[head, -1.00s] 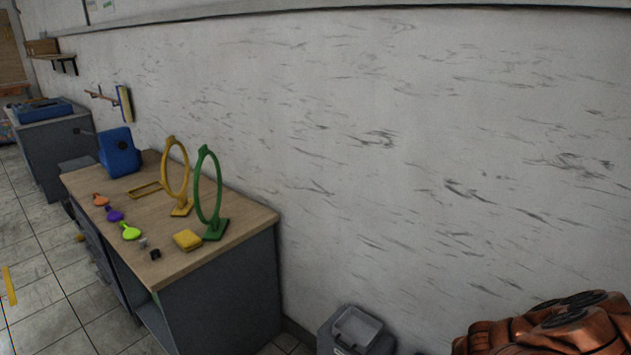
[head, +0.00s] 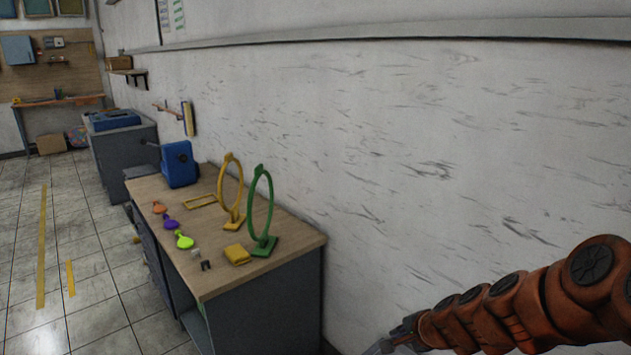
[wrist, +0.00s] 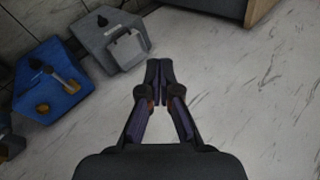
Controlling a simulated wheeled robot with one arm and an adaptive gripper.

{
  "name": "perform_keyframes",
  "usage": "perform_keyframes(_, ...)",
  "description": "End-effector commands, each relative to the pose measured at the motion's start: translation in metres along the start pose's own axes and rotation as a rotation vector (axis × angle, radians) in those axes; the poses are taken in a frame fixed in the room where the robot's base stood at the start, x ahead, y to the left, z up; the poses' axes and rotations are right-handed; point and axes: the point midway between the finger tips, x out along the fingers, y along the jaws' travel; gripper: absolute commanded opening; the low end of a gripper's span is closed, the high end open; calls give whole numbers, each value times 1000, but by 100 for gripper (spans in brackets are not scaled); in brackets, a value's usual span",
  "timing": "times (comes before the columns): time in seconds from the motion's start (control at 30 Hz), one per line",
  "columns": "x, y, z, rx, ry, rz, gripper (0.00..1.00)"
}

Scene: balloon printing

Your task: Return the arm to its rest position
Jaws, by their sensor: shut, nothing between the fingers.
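My orange arm (head: 535,303) reaches in from the right edge of the head view, in front of the wall. My gripper (head: 385,347) is at its lower left end, partly cut off by the bottom edge of that view. In the wrist view my gripper (wrist: 159,72) is shut, with its fingertips together and nothing between them. It is apart from the table and the bins.
A grey bin (wrist: 112,42) and a blue box (wrist: 50,80) show in the wrist view. The tiled floor (head: 85,260) at left is mostly clear.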

Motion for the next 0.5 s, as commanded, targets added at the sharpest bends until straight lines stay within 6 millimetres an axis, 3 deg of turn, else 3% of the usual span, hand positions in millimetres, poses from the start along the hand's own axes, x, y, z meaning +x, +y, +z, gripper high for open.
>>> perform_keyframes(0.13,-35,-6,56,-237,-125,37,0)
perform_keyframes(0.27,-68,8,96,-433,-225,100,0)
perform_keyframes(0.5,-137,60,143,-748,-376,277,0)
